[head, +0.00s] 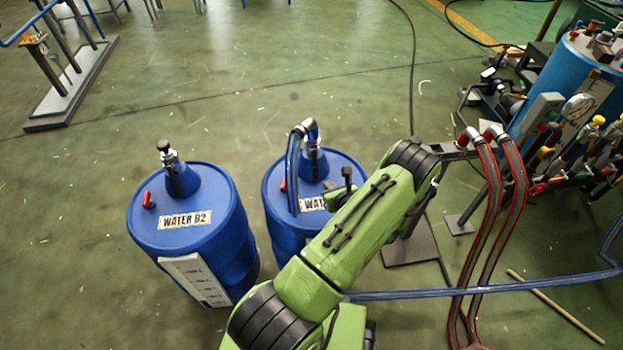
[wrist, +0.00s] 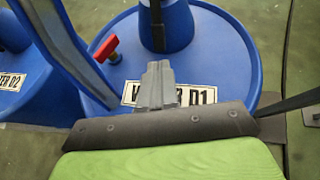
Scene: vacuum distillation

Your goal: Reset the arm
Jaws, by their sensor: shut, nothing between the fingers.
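My gripper (wrist: 159,68) shows in the wrist view with its grey fingers shut together and empty. It lies in front of the blue barrel marked D1 (wrist: 228,50), over part of its label; I cannot tell the gap between them. In the head view my green arm reaches up from the bottom and covers part of this barrel (head: 277,209). I cannot clearly make out the fingers there. A blue hose (head: 292,172) runs from the metal elbow on the barrel's top down its near side.
A second blue barrel (head: 224,220), labelled WATER, stands to the left. A blue tank (head: 568,75) with valves and a gauge stands at the right. Red-striped hoses (head: 490,215) and a blue hose (head: 480,293) run right of my arm. The floor behind the barrels is mostly open.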

